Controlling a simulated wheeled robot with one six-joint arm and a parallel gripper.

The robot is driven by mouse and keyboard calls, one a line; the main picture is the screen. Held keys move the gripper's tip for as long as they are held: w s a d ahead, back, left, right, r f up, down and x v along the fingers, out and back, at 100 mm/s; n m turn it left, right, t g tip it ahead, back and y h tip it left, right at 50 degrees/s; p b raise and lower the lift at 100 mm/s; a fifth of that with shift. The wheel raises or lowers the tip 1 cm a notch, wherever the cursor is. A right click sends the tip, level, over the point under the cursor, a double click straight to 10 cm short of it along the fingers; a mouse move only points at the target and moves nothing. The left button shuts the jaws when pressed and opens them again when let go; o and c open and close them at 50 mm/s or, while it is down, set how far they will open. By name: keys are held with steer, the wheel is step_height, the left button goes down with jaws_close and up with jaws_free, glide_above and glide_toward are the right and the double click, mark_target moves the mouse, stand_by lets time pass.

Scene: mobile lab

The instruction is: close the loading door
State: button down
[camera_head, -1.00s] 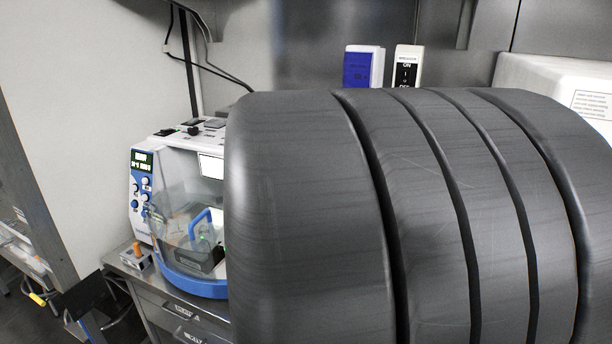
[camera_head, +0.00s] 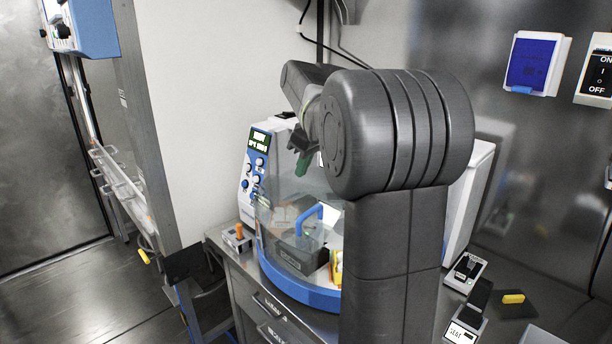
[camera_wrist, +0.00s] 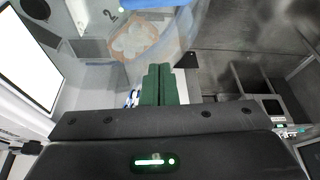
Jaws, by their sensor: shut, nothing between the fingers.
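The white and blue machine (camera_head: 257,165) stands on the bench left of centre in the head view. Its loading door (camera_head: 285,215) is a clear curved panel with a blue handle (camera_head: 308,220). I cannot tell how far open the door stands. My gripper (camera_head: 301,166) has green fingers and is above the handle, near the upper part of the clear front, apart from the handle. In the wrist view the green fingers (camera_wrist: 165,86) are pressed together and empty, with clear panelling beyond. My arm hides the machine's right side.
A small box with an orange knob (camera_head: 239,233) sits left of the machine. Small devices (camera_head: 467,268) and a yellow item (camera_head: 513,298) lie on the bench to the right. A blue-faced wall box (camera_head: 531,63) and ON/OFF switch (camera_head: 598,73) are on the back wall. Floor is free at left.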

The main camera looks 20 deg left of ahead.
glide_above(307, 225)
steer(key=w+a, duration=0.1)
steer(key=a, duration=0.3)
step_height(307, 225, down, 7)
steer(key=shift+d+f, duration=0.1)
steer(key=shift+d, duration=0.05)
steer(key=shift+s+d+f, duration=0.2)
steer(key=shift+d+f, duration=0.3)
steer(key=shift+d, duration=0.35)
steer(key=shift+s+d+f, duration=0.2)
steer(key=shift+d+f, duration=0.25)
steer(key=shift+d, duration=0.4)
